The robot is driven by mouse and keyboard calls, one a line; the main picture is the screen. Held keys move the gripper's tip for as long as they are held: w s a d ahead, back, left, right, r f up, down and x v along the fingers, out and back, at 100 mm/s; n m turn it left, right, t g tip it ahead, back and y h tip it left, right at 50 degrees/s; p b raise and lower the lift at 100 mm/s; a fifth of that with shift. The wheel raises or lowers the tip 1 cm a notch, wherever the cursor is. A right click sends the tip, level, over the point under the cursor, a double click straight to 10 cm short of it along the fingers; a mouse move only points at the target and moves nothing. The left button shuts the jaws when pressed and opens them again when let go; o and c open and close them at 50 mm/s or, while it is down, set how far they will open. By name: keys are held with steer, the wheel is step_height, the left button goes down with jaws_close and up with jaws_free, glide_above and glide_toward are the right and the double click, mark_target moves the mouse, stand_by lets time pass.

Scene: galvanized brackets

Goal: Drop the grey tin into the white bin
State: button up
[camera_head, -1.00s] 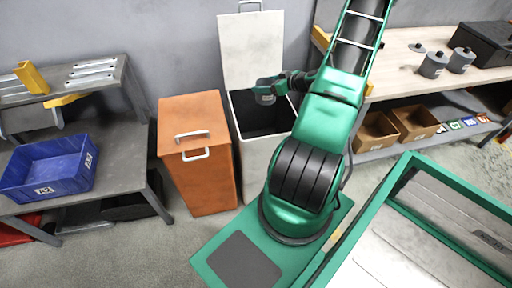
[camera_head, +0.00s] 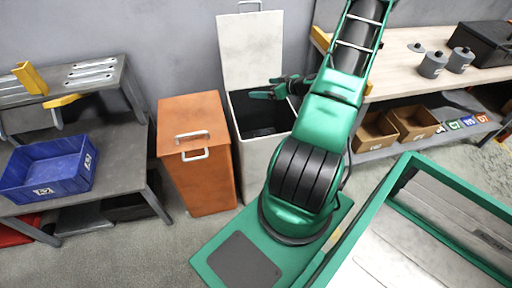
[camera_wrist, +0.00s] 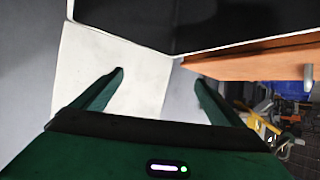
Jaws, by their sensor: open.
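The white bin (camera_head: 256,165) stands against the wall with its lid (camera_head: 250,50) raised; its inside is dark. My gripper (camera_head: 267,87) is over the bin's mouth, open and empty. In the wrist view the two fingers (camera_wrist: 159,77) are spread apart with nothing between them. The grey tin that was in my gripper earlier is not clearly visible now; the bin's inside is too dark to make it out.
An orange bin (camera_head: 206,172) stands left of the white one. A blue crate (camera_head: 47,178) is on the left shelf unit. The right workbench (camera_head: 395,60) holds two other grey tins (camera_head: 432,65) (camera_head: 461,60) and a black case (camera_head: 486,43). Cardboard boxes (camera_head: 413,122) sit below.

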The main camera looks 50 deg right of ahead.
steer(key=v, duration=1)
steer(key=shift+s, duration=0.25)
steer(key=shift+r, duration=0.15)
